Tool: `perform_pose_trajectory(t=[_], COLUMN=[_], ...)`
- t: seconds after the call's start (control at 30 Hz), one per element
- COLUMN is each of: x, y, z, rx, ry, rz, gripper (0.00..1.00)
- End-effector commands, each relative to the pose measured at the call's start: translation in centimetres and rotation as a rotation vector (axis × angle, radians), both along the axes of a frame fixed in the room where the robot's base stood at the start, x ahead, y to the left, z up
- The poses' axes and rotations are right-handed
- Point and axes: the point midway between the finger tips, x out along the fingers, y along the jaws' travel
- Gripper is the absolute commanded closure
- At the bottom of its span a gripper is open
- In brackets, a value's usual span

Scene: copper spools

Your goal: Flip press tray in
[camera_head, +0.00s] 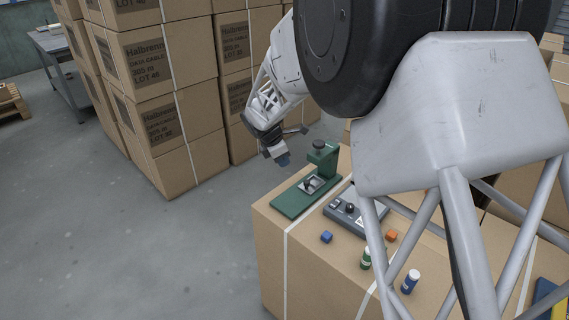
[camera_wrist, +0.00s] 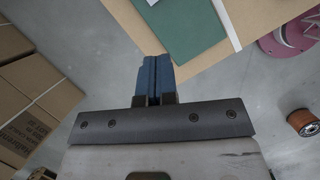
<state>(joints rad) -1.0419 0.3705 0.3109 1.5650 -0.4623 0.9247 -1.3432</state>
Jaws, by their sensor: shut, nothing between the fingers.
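The green press (camera_head: 320,165) stands on a large cardboard box. Its tray (camera_head: 313,186) is a small metal plate with a dark knob, on the green base under the press head; whether it is fully in or out is too small to tell. My gripper (camera_head: 282,160) is to the left of the press and a little above box height, apart from it. In the wrist view its blue fingers (camera_wrist: 155,75) are together and empty. A corner of the green press base (camera_wrist: 185,30) shows just beyond the fingertips in that view.
On the same box top (camera_head: 275,225) are a grey control box (camera_head: 343,208), a blue cube (camera_head: 326,237), an orange cube (camera_head: 391,236), a green bottle (camera_head: 366,258) and a blue bottle (camera_head: 410,281). Stacked cartons (camera_head: 165,100) rise behind. A copper spool (camera_wrist: 305,122) lies on the floor.

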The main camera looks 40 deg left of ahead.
Motion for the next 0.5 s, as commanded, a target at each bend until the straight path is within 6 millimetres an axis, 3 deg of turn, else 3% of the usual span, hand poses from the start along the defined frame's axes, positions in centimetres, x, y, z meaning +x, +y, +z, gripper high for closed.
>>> perform_pose_trajectory(t=[0.27, 0.5], x=[0.0, -1.8], y=[0.0, 0.2], z=[0.0, -0.2], rx=[0.000, -0.001], ry=[0.000, 0.001], rz=[0.000, 0.002], gripper=[1.00, 1.00])
